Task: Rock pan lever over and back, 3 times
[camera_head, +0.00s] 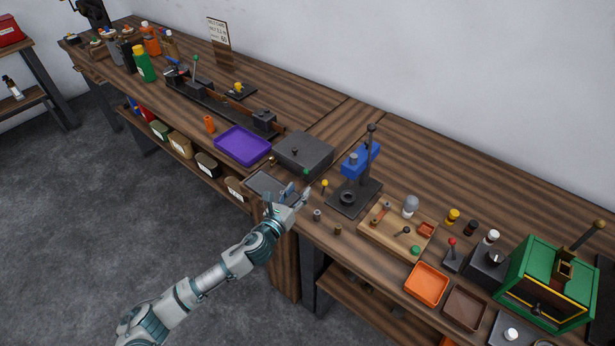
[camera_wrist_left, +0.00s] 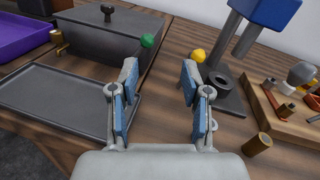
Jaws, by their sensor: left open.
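A dark grey lidded pan (camera_head: 303,151) stands on the bench and also shows in the left wrist view (camera_wrist_left: 90,45). A green ball knob (camera_wrist_left: 147,40) sits at its right front corner and looks like the pan lever's end; its stem is hard to see. The knob is small in the head view (camera_head: 306,172). My left gripper (camera_head: 300,192) is over the bench's front edge, its two blue-padded fingers apart and empty in the left wrist view (camera_wrist_left: 159,78). The green knob lies beyond the gap between the fingers, apart from them. My right gripper is out of view.
A flat grey tray (camera_wrist_left: 60,100) lies left of the fingers, below a brass tap (camera_wrist_left: 58,40). A yellow ball (camera_wrist_left: 198,55) is just beyond the right finger. A blue-headed press (camera_head: 358,165) stands to the right, with a brass cylinder (camera_wrist_left: 257,144) nearer.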

